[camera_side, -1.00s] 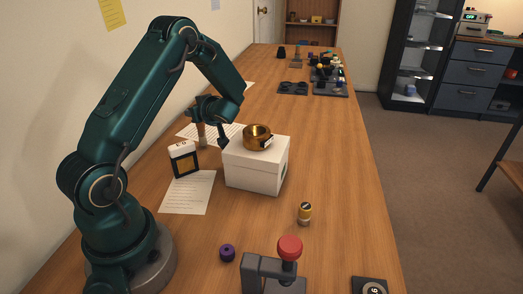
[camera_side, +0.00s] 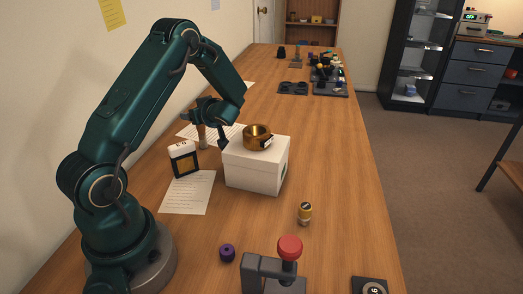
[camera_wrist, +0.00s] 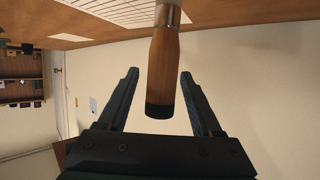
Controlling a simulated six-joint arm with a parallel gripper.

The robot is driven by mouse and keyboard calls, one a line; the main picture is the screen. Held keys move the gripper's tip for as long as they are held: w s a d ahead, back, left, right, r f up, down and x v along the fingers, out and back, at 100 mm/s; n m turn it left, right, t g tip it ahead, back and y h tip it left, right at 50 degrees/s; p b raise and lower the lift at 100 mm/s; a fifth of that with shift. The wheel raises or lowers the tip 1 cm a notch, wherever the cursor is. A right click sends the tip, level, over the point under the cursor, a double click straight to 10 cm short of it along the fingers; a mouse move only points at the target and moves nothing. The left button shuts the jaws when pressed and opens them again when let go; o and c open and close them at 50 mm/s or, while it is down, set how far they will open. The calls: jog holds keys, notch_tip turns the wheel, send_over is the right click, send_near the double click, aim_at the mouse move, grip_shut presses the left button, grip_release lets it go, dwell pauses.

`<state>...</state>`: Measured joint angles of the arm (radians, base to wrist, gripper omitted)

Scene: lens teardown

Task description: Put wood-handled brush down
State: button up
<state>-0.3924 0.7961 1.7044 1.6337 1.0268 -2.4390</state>
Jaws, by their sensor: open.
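The wood-handled brush (camera_wrist: 163,70) shows in the wrist view with a brown handle, a dark end cap and a metal ferrule at the top of the picture. Its bristles are out of that view. My gripper (camera_wrist: 160,78) is open, with one finger on each side of the handle and a visible gap on both sides. In the side view the brush (camera_side: 203,137) stands upright, at the left of the white box, beneath my gripper (camera_side: 207,128). Its lower end is near the table by the paper sheets; exact contact is hard to tell.
A white box (camera_side: 254,170) with a brass ring (camera_side: 257,136) on top stands right beside my gripper. A small white-and-amber container (camera_side: 184,160) is in front of the brush.

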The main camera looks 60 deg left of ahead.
jog(key=s+a+r, duration=0.2)
jog(key=s+r, duration=0.9)
jog(key=w+d+r+m+t+h, duration=0.1)
jog(key=w+d+r+t, duration=0.25)
jog(key=d, duration=0.55)
jog(key=s+d+f+m+t+h, duration=0.1)
jog(key=d+f+m+h, duration=0.2)
jog(key=d, duration=1.1)
jog(key=s+d+f+m+t+h, duration=0.1)
jog(key=d+f+m+h, duration=0.1)
jog(key=d+m+h, duration=0.7)
jog(key=d+m, duration=0.4)
jog(key=shift+s+d+f, duration=0.25)
jog(key=shift+d+f, duration=0.15)
